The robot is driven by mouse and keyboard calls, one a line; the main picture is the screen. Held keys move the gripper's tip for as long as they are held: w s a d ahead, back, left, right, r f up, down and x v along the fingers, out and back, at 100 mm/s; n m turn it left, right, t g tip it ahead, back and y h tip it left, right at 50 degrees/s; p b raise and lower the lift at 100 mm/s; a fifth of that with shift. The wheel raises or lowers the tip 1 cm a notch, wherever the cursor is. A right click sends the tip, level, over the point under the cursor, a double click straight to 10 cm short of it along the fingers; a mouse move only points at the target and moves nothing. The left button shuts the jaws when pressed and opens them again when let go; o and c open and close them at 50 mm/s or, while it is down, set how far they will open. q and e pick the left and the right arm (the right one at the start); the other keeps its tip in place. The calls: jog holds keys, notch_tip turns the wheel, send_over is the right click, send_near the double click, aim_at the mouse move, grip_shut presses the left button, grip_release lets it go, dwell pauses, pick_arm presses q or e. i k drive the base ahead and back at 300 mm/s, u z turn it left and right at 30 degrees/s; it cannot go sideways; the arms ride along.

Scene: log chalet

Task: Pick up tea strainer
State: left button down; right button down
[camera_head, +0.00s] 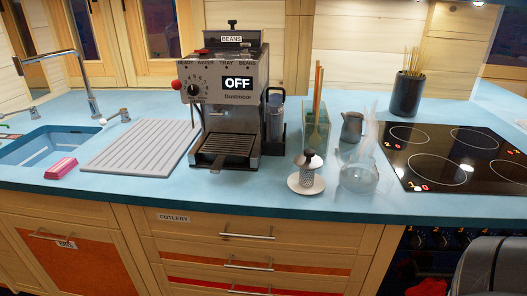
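What looks like the tea strainer (308,160), a small mesh cylinder with a dark top, stands upright on a white saucer (293,186). The saucer is near the front edge of the blue counter, just right of the coffee machine. The strainer is small in view, so its details are hard to tell. Neither of my grippers can be made out in the head view.
A clear glass vessel (358,178) stands close right of the saucer. Behind are a glass container with wooden utensils (315,130) and a grey jug (352,127). The coffee machine (225,95) is left; the hob (455,155) is right. The counter front (250,200) is clear.

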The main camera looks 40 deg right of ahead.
aim_at(307, 162)
jog(key=z, duration=0.95)
jog(key=k, duration=0.2)
jog(key=z, duration=0.55)
